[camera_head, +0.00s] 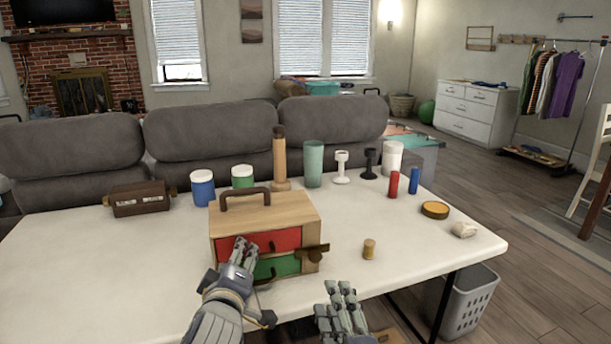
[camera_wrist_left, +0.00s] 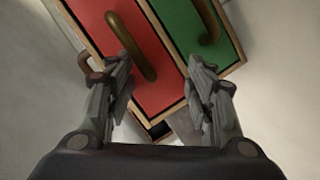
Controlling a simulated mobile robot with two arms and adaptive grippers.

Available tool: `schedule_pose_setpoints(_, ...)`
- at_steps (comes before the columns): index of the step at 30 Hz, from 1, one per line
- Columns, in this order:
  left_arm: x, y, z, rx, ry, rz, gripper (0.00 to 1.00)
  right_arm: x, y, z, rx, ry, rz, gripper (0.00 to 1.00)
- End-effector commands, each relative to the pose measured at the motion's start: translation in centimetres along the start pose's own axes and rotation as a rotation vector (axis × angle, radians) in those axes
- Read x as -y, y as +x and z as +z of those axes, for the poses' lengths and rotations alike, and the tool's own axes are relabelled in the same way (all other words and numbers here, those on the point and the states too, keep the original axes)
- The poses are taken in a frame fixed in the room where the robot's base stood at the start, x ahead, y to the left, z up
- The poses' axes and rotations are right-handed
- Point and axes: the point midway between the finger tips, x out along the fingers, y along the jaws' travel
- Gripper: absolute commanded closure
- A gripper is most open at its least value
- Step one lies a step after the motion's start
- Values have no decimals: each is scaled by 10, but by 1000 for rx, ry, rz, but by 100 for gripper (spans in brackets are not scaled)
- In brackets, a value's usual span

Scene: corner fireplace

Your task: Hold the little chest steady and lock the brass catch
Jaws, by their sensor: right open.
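The little chest (camera_head: 287,207) is a light wooden box with a dark carrying handle (camera_head: 245,198), standing upright near the table's front. Its red drawer (camera_head: 285,240) is above its green drawer (camera_head: 285,265); both look closed. The brass catch (camera_head: 314,253) sticks out at the front right edge; I cannot tell its exact setting. My left gripper (camera_head: 243,250) is at the chest's front left. In the left wrist view its fingers (camera_wrist_left: 160,95) are apart before the drawer fronts, with nothing clearly gripped. My right gripper (camera_head: 341,292) is open and empty, right of the chest near the table edge.
A small brass cylinder (camera_head: 369,249) stands right of the chest. Behind are a brown box (camera_head: 140,199), blue jar (camera_head: 203,188), wooden bottle (camera_head: 280,160) and teal cup (camera_head: 314,163). The table's left front is clear.

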Motion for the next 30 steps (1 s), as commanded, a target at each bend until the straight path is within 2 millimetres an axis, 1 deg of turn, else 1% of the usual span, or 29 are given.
schedule_pose_setpoints(1, 5, 1, 7, 14, 4, -12, 56, 0, 0, 0, 0, 0, 0, 56)
schedule_pose_setpoints(14, 4, 1, 7, 15, 2, -10, 56, 0, 0, 0, 0, 0, 0, 56)
schedule_pose_setpoints(15, 3, 1, 7, 15, 2, -10, 45, 0, 0, 0, 0, 0, 0, 56)
schedule_pose_setpoints(17, 3, 0, 6, 14, 2, -9, 31, 0, 0, 0, 0, 0, 0, 56)
schedule_pose_setpoints(18, 3, 0, 6, 14, 1, -8, 28, 0, 0, 0, 0, 0, 0, 56)
schedule_pose_setpoints(27, 0, 0, 3, 6, -1, -1, 28, 0, 0, 0, 0, 0, 0, 56)
schedule_pose_setpoints(30, 0, -5, 3, 6, -2, 0, 28, 0, 0, 0, 0, 0, 0, 56)
